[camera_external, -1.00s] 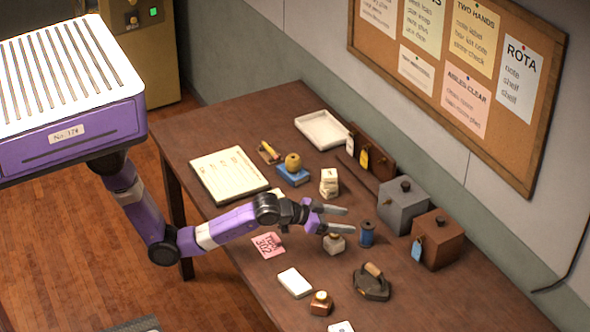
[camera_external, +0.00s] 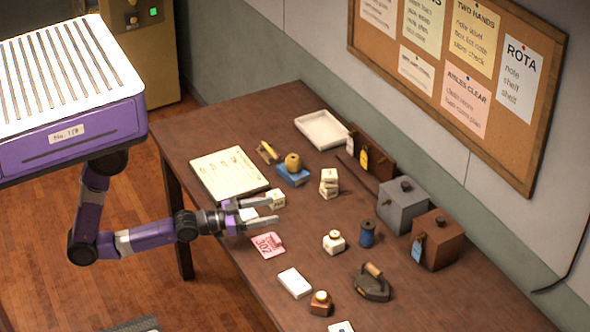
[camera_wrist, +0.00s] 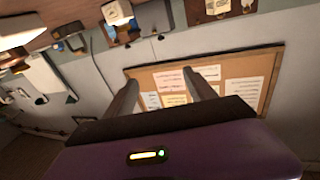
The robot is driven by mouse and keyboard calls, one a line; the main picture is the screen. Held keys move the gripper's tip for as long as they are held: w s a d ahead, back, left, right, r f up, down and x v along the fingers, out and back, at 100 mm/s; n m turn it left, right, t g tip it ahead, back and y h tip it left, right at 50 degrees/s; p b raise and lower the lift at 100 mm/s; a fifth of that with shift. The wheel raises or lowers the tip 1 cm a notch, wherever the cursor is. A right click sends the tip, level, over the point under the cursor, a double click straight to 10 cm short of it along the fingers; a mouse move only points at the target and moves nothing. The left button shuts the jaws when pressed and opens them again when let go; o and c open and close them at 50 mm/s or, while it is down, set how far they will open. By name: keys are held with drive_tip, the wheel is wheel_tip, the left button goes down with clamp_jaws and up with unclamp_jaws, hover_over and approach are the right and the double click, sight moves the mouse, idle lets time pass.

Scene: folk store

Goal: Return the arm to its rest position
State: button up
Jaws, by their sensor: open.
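My gripper (camera_external: 262,213) is open, with its two fingers apart, over the near left edge of the table (camera_external: 330,275). In the external view a small cream block (camera_external: 277,198) and a white piece (camera_external: 248,213) show close to the fingers. I cannot tell whether the fingers touch them. My purple arm is bent and drawn back toward my body on the left. In the wrist view my gripper (camera_wrist: 160,85) shows two separated fingers with the notice board (camera_wrist: 240,72) beyond them and nothing held between.
A pink card (camera_external: 267,245) lies just below the gripper. A cream ink bottle (camera_external: 334,242), blue spool (camera_external: 367,234), flat iron (camera_external: 372,283) and brown bottle (camera_external: 320,303) stand to the right. Grey (camera_external: 402,205) and brown (camera_external: 437,240) boxes line the wall.

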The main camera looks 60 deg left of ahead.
drive_tip(key=s+a+f+n+g+y, duration=0.1)
drive_tip(key=s+a, duration=0.3)
drive_tip(key=s, duration=0.4)
drive_tip(key=s+a+f+n+g+y, duration=0.1)
drive_tip(key=s+a, duration=0.3)
drive_tip(key=s, duration=0.5)
drive_tip(key=s+a+f+n+g+y, duration=0.1)
drive_tip(key=s+a+y, duration=0.2)
drive_tip(key=s, duration=0.5)
drive_tip(key=shift+s+a+f+n, duration=0.25)
drive_tip(key=shift+a+f+n, duration=0.1)
drive_tip(key=shift+a+n, duration=0.1)
